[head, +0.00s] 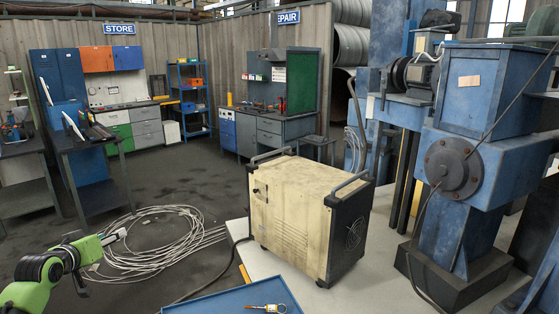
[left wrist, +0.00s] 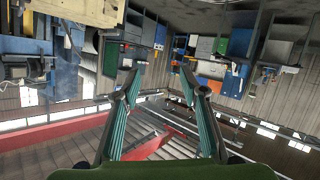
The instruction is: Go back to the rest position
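My left arm, green and black, comes in at the lower left of the head view. Its gripper (head: 112,240) is small there, in front of a coil of pale cable on the floor, and holds no visible object. In the left wrist view, the two teal-lined fingers of the left gripper (left wrist: 160,85) stand wide apart with nothing between them. That view shows the workshop upside down. My right gripper is in neither view.
A worn cream box-shaped machine (head: 300,213) stands on a pale table (head: 370,290). A large blue machine (head: 455,190) rises at right. Cable coils (head: 155,245) lie on the floor.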

